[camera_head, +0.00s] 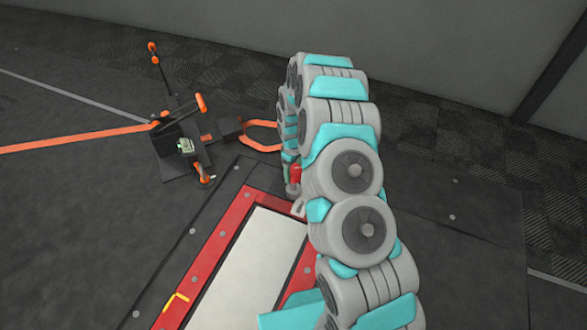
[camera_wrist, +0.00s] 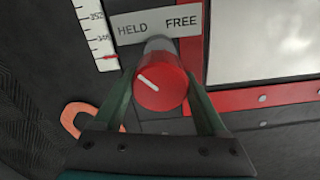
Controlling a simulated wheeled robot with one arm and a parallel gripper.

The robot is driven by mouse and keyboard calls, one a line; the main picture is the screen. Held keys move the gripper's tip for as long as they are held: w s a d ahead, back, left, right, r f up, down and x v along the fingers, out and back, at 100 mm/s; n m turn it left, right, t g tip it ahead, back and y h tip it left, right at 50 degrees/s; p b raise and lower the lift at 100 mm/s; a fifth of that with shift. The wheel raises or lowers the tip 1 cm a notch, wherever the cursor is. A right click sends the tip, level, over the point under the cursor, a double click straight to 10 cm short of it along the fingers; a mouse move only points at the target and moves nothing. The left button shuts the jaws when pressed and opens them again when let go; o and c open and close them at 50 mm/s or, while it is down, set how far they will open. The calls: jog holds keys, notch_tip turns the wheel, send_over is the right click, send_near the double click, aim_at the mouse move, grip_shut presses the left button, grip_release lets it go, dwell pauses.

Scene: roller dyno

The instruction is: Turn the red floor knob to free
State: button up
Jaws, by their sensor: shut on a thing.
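The red floor knob (camera_wrist: 166,92) shows in the wrist view below a label plate (camera_wrist: 155,25) reading HELD on the left and FREE on the right. A white pointer line on the knob points up and left, toward HELD. My gripper (camera_wrist: 160,82) is shut on the knob, with one dark green finger on each side. In the head view a small red part, which looks like the knob (camera_head: 295,173), shows beside my arm; my gripper is mostly hidden there.
A white scale (camera_wrist: 96,30) with a red mark stands left of the label. A red-framed pale plate (camera_head: 250,262) lies beside the knob. A black stand with orange parts (camera_head: 183,140) and an orange strap (camera_head: 75,139) are on the left. Dark floor to the right is clear.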

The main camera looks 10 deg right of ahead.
jog(key=m+p, duration=0.1)
jog(key=m, duration=0.3)
jog(key=shift+r, duration=0.1)
jog(key=m+p, duration=0.1)
jog(key=m, duration=0.3)
jog(key=shift+m, duration=0.3)
jog(key=m, duration=0.4)
jog(key=shift+d, duration=0.1)
jog(key=shift+m, duration=2.3)
jog(key=o, duration=1.3)
